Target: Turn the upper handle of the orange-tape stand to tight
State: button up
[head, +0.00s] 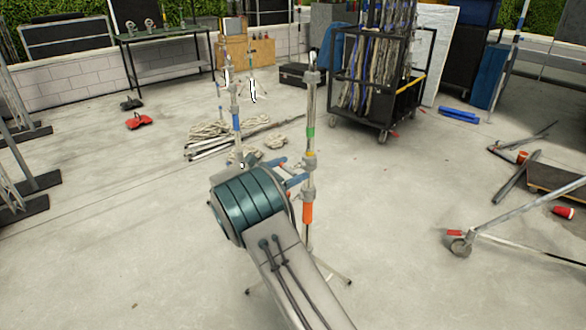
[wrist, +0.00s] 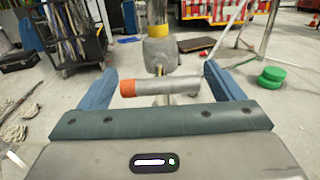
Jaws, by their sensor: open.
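The orange-tape stand (head: 307,213) stands upright just beyond my arm in the head view, with green and yellow bands higher on its pole. My gripper (head: 294,172) is at the stand at the height between the yellow and orange bands. In the wrist view my gripper (wrist: 161,72) is open, with one blue finger on each side of a grey bar handle (wrist: 170,85) with an orange end. The handle lies roughly level, between the fingers and near the palm. A grey clamp block (wrist: 160,55) is just beyond it. Whether a finger touches the handle I cannot tell.
A blue-taped stand (head: 236,121) is close on the left. Coiled rope (head: 208,130) and poles lie on the floor behind. A black cable cart (head: 375,112) stands at the back. Another stand's leg (head: 520,203) lies to the right. Concrete floor is clear at front left.

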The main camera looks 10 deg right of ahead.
jog(key=shift+w+d, duration=0.35)
jog(key=shift+d, duration=0.3)
jog(key=c, duration=1)
